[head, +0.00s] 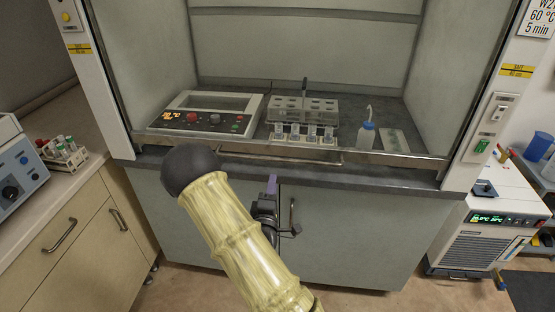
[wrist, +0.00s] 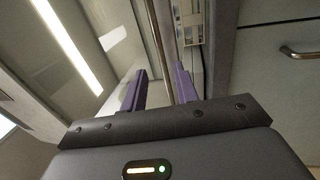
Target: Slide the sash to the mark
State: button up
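The fume hood's sash appears to be a clear pane, lowered, with a metal bottom rail (head: 400,160) close to the front sill. A long bar handle (head: 280,158) sits at the middle of that rail. Yellow marker labels are on the left post (head: 78,47) and right post (head: 516,71), well above the rail. My gripper (head: 272,183) is in front of the hood, just below the handle, with purple fingers pointing up. In the wrist view, my gripper (wrist: 161,70) is open. A thin metal bar (wrist: 157,35) shows beyond the gap between its fingers; contact is not visible.
Inside the hood stand a control unit (head: 205,118), a vial rack (head: 303,110) and a wash bottle (head: 366,134). Cabinet doors (head: 350,230) are below the sill. A side counter (head: 60,190) stands left, a chiller (head: 490,225) right.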

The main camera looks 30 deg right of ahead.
aim_at(277, 160)
jog(key=p+x, duration=0.1)
jog(key=x, duration=0.9)
jog(key=shift+w+d+r+p, duration=0.1)
jog(key=shift+w+d+p, duration=0.05)
jog(key=shift+w+p, duration=0.15)
grip_shut()
